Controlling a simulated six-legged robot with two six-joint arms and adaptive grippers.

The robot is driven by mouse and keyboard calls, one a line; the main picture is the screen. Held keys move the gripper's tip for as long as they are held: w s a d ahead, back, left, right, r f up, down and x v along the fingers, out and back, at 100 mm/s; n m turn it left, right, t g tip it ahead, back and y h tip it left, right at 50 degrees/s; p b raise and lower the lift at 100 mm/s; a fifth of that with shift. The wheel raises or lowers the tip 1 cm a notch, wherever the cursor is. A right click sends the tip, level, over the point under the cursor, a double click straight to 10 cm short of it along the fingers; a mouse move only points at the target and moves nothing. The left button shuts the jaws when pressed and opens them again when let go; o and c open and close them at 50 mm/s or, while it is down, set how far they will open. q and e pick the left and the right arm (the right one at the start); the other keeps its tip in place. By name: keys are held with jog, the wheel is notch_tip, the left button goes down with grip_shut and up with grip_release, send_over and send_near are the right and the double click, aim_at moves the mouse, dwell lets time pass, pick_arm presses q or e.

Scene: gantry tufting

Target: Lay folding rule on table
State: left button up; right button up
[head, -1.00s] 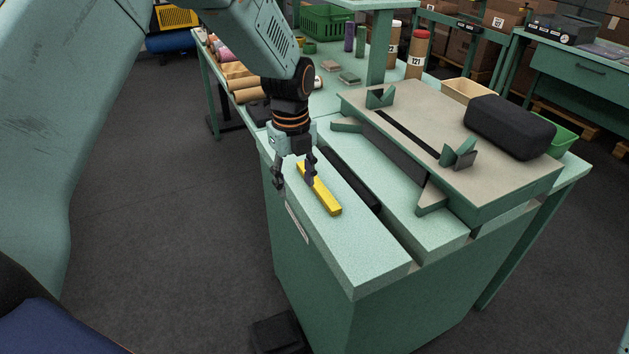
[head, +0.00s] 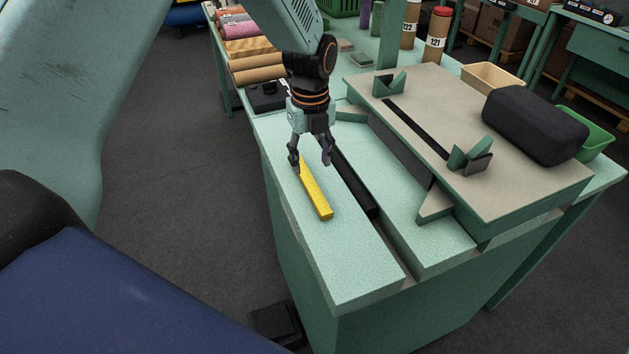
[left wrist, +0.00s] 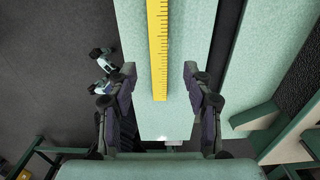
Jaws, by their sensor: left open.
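The yellow folding rule (head: 316,195) lies lengthwise on the pale green table top (head: 350,260), along its left part. My left gripper (head: 311,161) is open and empty at the rule's far end, pointing down, seemingly a little above the surface. In the left wrist view the rule (left wrist: 158,40) shows its black graduations. Its end lies between the two spread fingers of the left gripper (left wrist: 160,73), with a gap on each side. My right gripper is in neither view.
Rolls (head: 255,62) lie at the back left. The table's near end is clear.

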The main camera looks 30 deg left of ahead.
aim_at(309, 182)
pick_arm(q)
jog(key=f, duration=0.1)
jog(key=a+f, duration=0.1)
jog(key=shift+s+a+f, duration=0.1)
jog(key=shift+a+f, duration=0.15)
jog(key=shift+f, duration=0.1)
jog(key=f, duration=0.1)
jog(key=d+f, duration=0.1)
jog(key=f, duration=0.1)
jog(key=shift+w+d+f, duration=0.15)
jog(key=shift+w+d, duration=0.1)
jog(key=shift+d, duration=0.05)
jog(key=shift+s+a+f, duration=0.1)
jog(key=shift+s+a, duration=0.05)
jog(key=shift+a, duration=0.45)
jog(key=shift+c, duration=0.9)
jog(key=shift+w+d, duration=0.2)
jog(key=shift+d, duration=0.3)
jog(key=c, duration=0.5)
jog(key=shift+s+a, duration=0.15)
jog(key=shift+a, duration=0.3)
grip_shut()
jog(key=shift+d, duration=0.1)
